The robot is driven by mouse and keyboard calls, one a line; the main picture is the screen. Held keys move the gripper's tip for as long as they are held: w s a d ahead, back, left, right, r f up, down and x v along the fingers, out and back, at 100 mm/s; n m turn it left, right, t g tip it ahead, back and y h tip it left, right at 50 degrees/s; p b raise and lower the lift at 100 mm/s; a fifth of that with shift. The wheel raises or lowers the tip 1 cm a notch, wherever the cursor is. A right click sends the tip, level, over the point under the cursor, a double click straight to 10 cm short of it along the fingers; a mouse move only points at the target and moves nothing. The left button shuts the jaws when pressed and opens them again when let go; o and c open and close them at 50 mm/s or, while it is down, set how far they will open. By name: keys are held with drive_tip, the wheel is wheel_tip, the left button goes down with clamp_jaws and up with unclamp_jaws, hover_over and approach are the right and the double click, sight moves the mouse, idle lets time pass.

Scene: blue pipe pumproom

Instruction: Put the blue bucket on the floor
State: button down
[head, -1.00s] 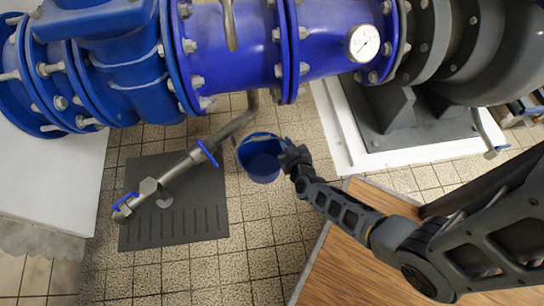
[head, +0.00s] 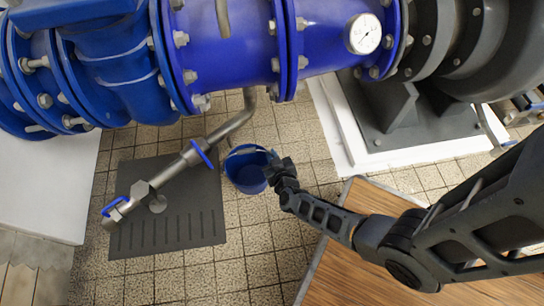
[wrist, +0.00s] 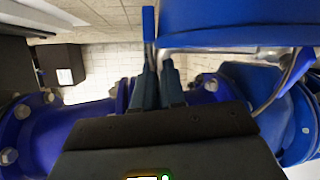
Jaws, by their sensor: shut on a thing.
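The blue bucket (head: 246,175) is in the middle of the head view, beside the right edge of the dark floor mat. Its open top faces up. My gripper (head: 275,166) is at the bucket's right side, shut on its rim or handle; I cannot tell which. In the wrist view, the two dark fingers (wrist: 160,76) are close together, with the blue bucket (wrist: 235,22) filling the upper right. The tiled floor (head: 215,270) lies below the bucket; the gap between them is not clear.
A grey drain pipe with a blue-handled valve (head: 160,180) stands over the dark mat (head: 180,228) at left. Big blue pipes (head: 235,45) cross above. A wooden surface (head: 350,260) is at lower right, a white plinth (head: 345,130) behind. Bare tiles lie in front of the bucket.

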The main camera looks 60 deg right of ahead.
drive_tip(key=c, duration=1.7)
unclamp_jaws()
drive_tip(key=shift+f, duration=0.15)
drive_tip(key=o, duration=0.5)
drive_tip(key=p+v, duration=0.5)
drive_tip(key=v, duration=0.7)
